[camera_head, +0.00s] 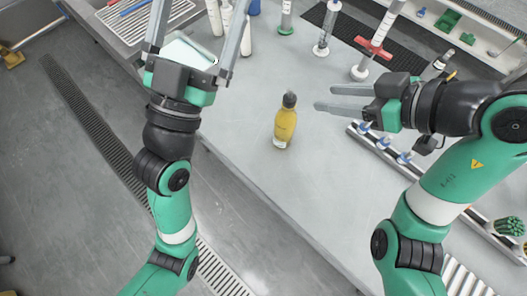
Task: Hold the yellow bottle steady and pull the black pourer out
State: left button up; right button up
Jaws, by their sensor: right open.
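The black pourer (289,99) sits in the bottle's neck. My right gripper (324,98) is open and empty to the right of the bottle, its fingers pointing left toward the pourer, with a gap between. My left gripper (202,14) is open, up and to the left of the bottle. Its fingers are spread wide and reach the top edge of the view, apart from the bottle.
A light tray (188,52) shows behind my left gripper. White bottles stand at the top. A red-handled tool (374,48) stands at the back right. A rack with blue-topped items (383,143) lies right of the bottle. The table around the bottle is clear.

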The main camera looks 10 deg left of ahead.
pick_arm(q)
jog(key=w+d+f+g, duration=0.1)
jog(key=d+f+g, duration=0.1)
jog(key=f, duration=0.7)
jog(key=d+f+g, duration=0.2)
jog(key=f, duration=0.8)
jog(key=g, duration=0.4)
send_near(280, 131)
jog(key=w, duration=0.1)
jog(key=x, duration=1.2)
jog(key=shift+d, duration=0.2)
jog(key=shift+s, duration=0.1)
jog(key=shift+c, duration=0.3)
jog(key=c, duration=1.4)
grip_shut()
pick_arm(e)
jog(key=shift+o, duration=1.9)
